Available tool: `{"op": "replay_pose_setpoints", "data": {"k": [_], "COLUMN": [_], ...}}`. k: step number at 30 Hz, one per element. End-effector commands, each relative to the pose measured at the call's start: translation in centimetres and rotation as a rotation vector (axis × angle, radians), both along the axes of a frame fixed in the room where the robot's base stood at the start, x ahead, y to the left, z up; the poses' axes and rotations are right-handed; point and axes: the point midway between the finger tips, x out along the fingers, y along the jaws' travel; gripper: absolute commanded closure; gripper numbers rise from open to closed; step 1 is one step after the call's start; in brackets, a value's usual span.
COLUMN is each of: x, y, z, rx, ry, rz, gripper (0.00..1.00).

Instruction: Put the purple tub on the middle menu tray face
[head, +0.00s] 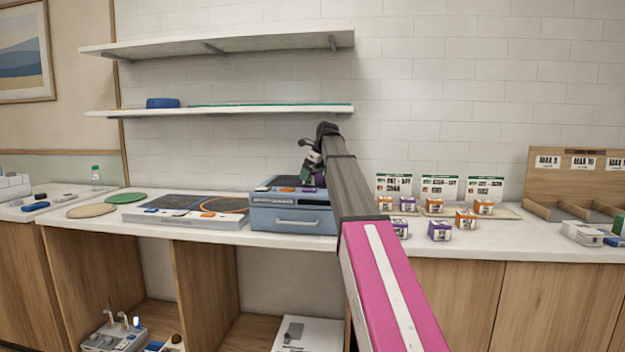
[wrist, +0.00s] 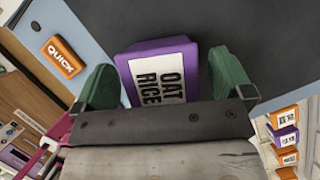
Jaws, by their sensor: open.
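A purple tub (wrist: 160,72) with a white "OAT RICE" label lies between the two green fingers of my gripper (wrist: 165,80) in the wrist view.
Several orange and purple tubs, including a purple tub (head: 440,230) and an orange tub (head: 466,219), stand near the cards. A hob-like panel (head: 180,218) lies left of the unit. A wooden rack (head: 575,165) stands at far right. Shelves (head: 215,110) hang above.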

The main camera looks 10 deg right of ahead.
Motion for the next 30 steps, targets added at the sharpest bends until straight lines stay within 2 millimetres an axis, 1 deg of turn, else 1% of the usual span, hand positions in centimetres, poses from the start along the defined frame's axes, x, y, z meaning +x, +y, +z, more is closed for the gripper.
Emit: {"op": "replay_pose_setpoints", "data": {"k": [1,3,10,11,12,14,15,16,17,18,26,30], "x": [0.2,0.3,0.4,0.4,0.4,0.4,0.4,0.4,0.4,0.4,0.4,0.5], "y": [0.2,0.4,0.4,0.4,0.4,0.4,0.4,0.4,0.4,0.4,0.4,0.4], "z": [-0.8,-1.3,-1.4,-1.4,-1.4,-1.4,-1.4,-1.4,-1.4,-1.4,-1.2,-0.3], "rx": [0.000,0.000,0.000,0.000,0.000,0.000,0.000,0.000,0.000,0.000,0.000,0.000], "ry": [0.001,0.001,0.000,0.000,0.000,0.000,0.000,0.000,0.000,0.000,0.000,-0.001], "rz": [0.000,0.000,0.000,0.000,0.000,0.000,0.000,0.000,0.000,0.000,0.000,0.000], "gripper": [0.02,0.02,0.02,0.12,0.25,0.44,0.57,0.61,0.61,0.65,0.65,0.65]}}
